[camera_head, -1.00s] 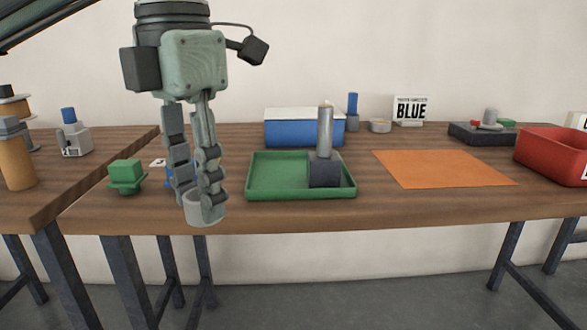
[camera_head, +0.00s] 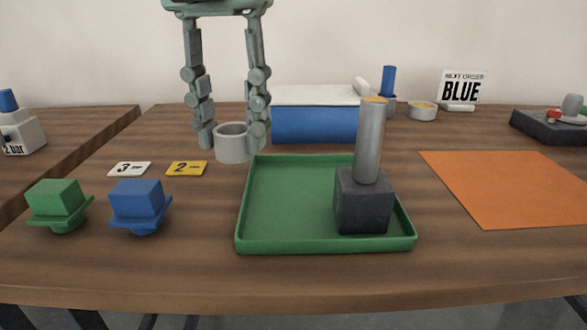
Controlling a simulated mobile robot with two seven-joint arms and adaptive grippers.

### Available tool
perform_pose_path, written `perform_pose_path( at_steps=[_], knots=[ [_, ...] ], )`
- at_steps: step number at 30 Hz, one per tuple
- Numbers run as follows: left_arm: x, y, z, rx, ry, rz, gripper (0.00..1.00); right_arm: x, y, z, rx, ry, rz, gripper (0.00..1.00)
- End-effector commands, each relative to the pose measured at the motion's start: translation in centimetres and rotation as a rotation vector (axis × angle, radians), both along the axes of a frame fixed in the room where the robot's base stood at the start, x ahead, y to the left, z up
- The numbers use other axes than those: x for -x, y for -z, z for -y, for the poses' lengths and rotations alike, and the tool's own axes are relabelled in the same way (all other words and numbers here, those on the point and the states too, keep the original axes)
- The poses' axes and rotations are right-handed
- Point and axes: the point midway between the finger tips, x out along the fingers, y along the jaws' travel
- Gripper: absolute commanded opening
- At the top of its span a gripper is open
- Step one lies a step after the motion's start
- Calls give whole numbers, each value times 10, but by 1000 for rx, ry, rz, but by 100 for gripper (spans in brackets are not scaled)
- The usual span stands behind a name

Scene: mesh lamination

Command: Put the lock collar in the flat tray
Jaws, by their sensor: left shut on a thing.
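The lock collar (camera_head: 231,150) is a short light-grey ring. My left gripper (camera_head: 232,132) points down and is shut on it, with one finger on each side. The ring is upright with its opening up, by the back left corner of the flat tray. Its exact height above the table is hard to tell. The flat tray (camera_head: 290,205) is green with a low rim. A dark grey block (camera_head: 361,205) with an upright metal post (camera_head: 369,145) stands in its right part. The tray's left part is empty. My right gripper is not in view.
A green block piece (camera_head: 59,203) and a blue one (camera_head: 139,203) stand left of the tray, with white (camera_head: 130,169) and yellow (camera_head: 187,168) number cards behind. A blue box (camera_head: 315,120) stands behind the tray. An orange mat (camera_head: 510,190) lies to the right.

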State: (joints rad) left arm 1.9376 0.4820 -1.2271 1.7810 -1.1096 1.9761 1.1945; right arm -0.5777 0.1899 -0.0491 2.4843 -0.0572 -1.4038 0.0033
Motion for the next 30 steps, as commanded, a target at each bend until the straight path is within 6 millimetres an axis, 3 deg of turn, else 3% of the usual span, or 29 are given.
perform_pose_path(
  at_steps=[6, 12, 17, 24, 30],
  knots=[
    [-42, 30, 29, -1, 1, -4, 5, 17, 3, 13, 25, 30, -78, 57],
    [-66, 47, 45, 0, 1, -1, 5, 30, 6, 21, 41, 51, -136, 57],
    [-70, 55, 47, -1, 2, 0, 5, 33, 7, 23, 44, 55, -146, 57],
    [-70, 88, 47, 1, 0, -1, 5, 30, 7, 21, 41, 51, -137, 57],
    [-70, 91, 47, 1, 0, 1, 5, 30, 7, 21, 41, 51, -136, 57]
  ],
)
